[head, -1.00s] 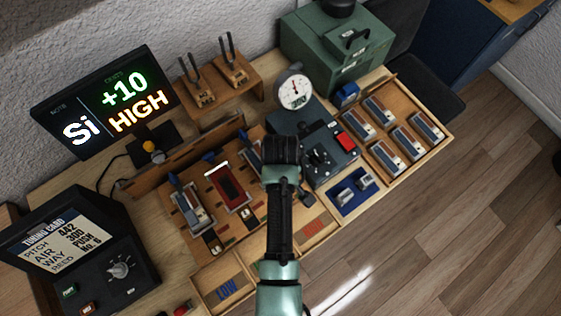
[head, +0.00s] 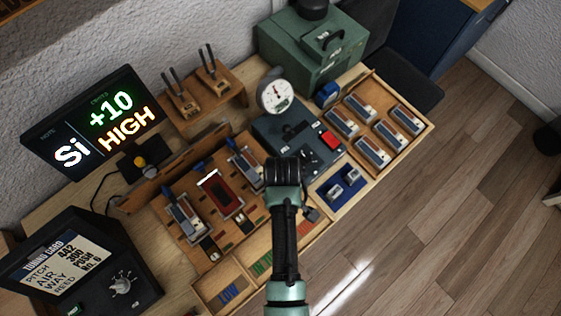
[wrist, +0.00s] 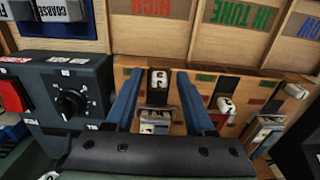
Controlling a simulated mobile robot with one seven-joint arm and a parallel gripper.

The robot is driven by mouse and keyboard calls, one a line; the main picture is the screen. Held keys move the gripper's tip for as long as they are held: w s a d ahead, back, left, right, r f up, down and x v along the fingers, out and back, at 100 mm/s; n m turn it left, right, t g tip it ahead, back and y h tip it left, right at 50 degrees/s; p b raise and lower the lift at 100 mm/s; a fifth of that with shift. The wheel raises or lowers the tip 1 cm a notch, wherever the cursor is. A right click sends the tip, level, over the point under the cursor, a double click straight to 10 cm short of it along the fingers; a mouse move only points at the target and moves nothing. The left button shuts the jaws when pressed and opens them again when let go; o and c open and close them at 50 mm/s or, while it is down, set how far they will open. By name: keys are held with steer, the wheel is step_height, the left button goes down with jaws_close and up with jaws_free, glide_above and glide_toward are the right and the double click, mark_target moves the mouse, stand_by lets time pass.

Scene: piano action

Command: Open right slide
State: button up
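The wooden bench board (head: 185,245) holds a left reed block (head: 184,216), a red middle slot (head: 220,194) and a right reed block (head: 245,163). The right slide's white-and-black tab (wrist: 159,78) shows in the wrist view, in front of the HIGH compartment (wrist: 150,28). A metal piece (wrist: 155,120) lies behind it. My gripper (wrist: 160,82) is open, its two blue fingers apart on either side of the tab in the picture; contact cannot be told. In the head view my dark wrist (head: 283,172) hides the fingers and the right slide.
A dark control box with a red button (head: 331,139) and a knob (wrist: 71,102) is close beside my gripper. A gauge (head: 275,94) stands behind it. A tray of several reed blocks (head: 345,98) is at the right. The display (head: 95,122) reads Si, +10, HIGH.

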steer(key=shift+w+r, duration=0.1)
steer(key=shift+r, duration=0.3)
step_height(320, 180, up, 12)
steer(key=b, duration=0.1)
stand_by(0.3)
stand_by(0.5)
